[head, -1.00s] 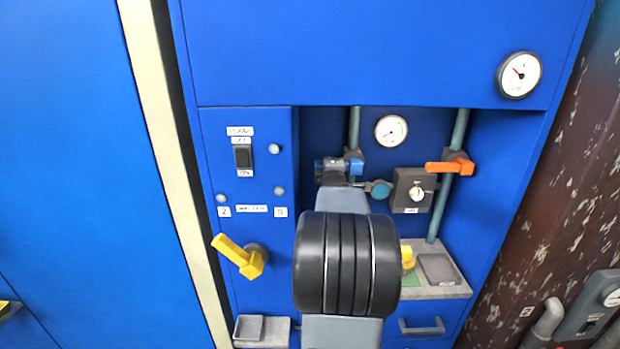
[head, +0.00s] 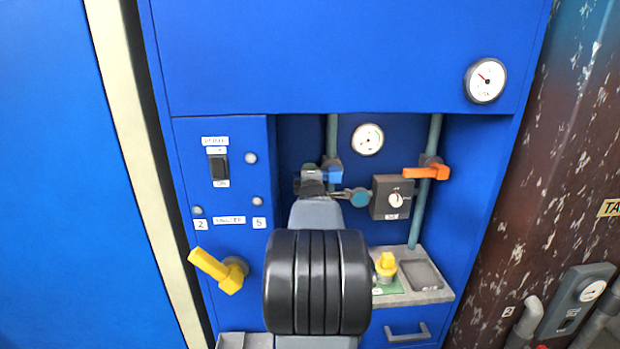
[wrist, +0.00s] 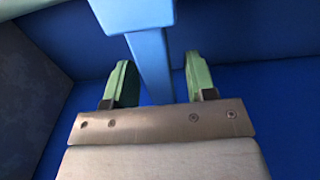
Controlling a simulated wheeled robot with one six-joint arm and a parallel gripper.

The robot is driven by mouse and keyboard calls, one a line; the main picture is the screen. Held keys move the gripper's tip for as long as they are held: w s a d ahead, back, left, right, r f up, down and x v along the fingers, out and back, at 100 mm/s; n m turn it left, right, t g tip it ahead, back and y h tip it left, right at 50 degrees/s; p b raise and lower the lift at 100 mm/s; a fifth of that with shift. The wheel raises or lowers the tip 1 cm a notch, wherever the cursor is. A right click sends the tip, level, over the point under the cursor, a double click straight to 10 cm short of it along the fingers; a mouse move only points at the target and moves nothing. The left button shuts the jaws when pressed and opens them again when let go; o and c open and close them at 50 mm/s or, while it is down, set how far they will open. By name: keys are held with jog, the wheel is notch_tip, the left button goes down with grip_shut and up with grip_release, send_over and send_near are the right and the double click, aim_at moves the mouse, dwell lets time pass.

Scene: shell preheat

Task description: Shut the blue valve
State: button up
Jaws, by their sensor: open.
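The blue valve (head: 332,174) sits on the left pipe in the cabinet's recess; my gripper and arm hide part of it in the head view. In the wrist view its blue handle (wrist: 150,62) comes down from the top edge, and its narrower part lies between the two green fingers. My gripper (wrist: 160,85) is open, with a finger on each side of the handle and a gap visible on both sides. In the head view my gripper (head: 312,180) is small and at the valve's left side, partly hidden behind my wrist.
An orange valve handle (head: 426,173) is on the right pipe. A grey dial box (head: 392,197) and a round gauge (head: 367,139) are between the pipes. A yellow lever (head: 216,270) sticks out at lower left. A yellow-topped item (head: 386,264) stands on the grey shelf (head: 430,296).

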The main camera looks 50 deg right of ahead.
jog(key=b+v, duration=0.1)
jog(key=v, duration=1.2)
jog(key=shift+s+a+b, duration=0.3)
dwell(0.3)
jog(key=s+a+f+m+g+y+p, duration=0.1)
jog(key=a+f+m+g+y+p, duration=0.2)
jog(key=a+f+m+g+y, duration=0.55)
jog(key=a+r+y+p, duration=0.1)
jog(key=a+p, duration=0.3)
jog(key=a, duration=0.9)
jog(key=a+r+y+p, duration=0.2)
jog(key=a+y+p, duration=0.2)
jog(key=a, duration=0.9)
jog(key=shift+s+p, duration=0.25)
jog(key=shift+p, duration=0.4)
